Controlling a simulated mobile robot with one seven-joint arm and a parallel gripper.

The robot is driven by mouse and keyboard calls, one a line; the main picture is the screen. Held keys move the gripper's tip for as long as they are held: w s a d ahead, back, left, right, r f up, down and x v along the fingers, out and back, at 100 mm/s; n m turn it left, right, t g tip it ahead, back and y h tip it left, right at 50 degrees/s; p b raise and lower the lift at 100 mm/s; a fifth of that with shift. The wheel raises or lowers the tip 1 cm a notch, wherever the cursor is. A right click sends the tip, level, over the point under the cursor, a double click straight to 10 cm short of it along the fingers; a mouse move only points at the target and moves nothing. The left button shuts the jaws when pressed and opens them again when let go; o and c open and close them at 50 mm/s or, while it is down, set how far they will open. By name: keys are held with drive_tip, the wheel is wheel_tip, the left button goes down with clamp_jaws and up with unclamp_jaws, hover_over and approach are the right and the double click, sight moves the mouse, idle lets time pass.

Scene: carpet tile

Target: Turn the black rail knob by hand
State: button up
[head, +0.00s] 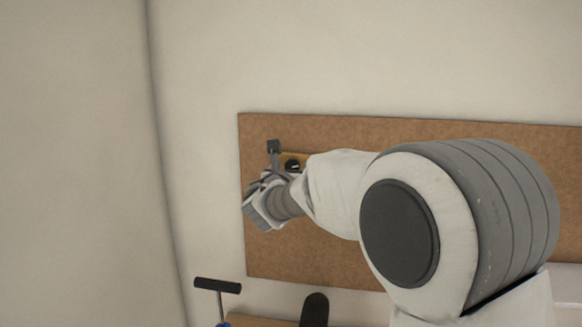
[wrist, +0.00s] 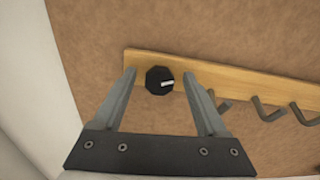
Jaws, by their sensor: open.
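The black rail knob (wrist: 159,80) is round and faceted, with a white pointer mark aimed to the right. It sits near the left end of a wooden rail (wrist: 228,82) on a brown board. My gripper (wrist: 159,73) is open, with one grey finger on each side of the knob in the wrist view. Gaps show between the knob and both fingers, and nothing is held. I cannot tell how far the fingertips are from the rail. In the head view the knob (head: 292,165) shows just above my wrist, and my arm hides most of the rail.
Several dark metal hooks (wrist: 267,110) stick out of the rail to the right of the knob. The brown board (head: 300,262) is on a pale wall. Below it, a black T-handled tool (head: 217,286) and a dark rounded object (head: 314,310) stand by a wooden surface.

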clamp_jaws()
drive_tip(key=shift+f+m+b, duration=0.15)
drive_tip(key=shift+m+b, duration=0.15)
drive_tip(key=shift+b, duration=0.35)
drive_tip(key=m+b, duration=1.4)
drive_tip(key=b, duration=0.5)
drive_tip(key=shift+d+f, duration=0.1)
drive_tip(key=shift+d, duration=0.05)
drive_tip(key=shift+m, duration=0.3)
unclamp_jaws()
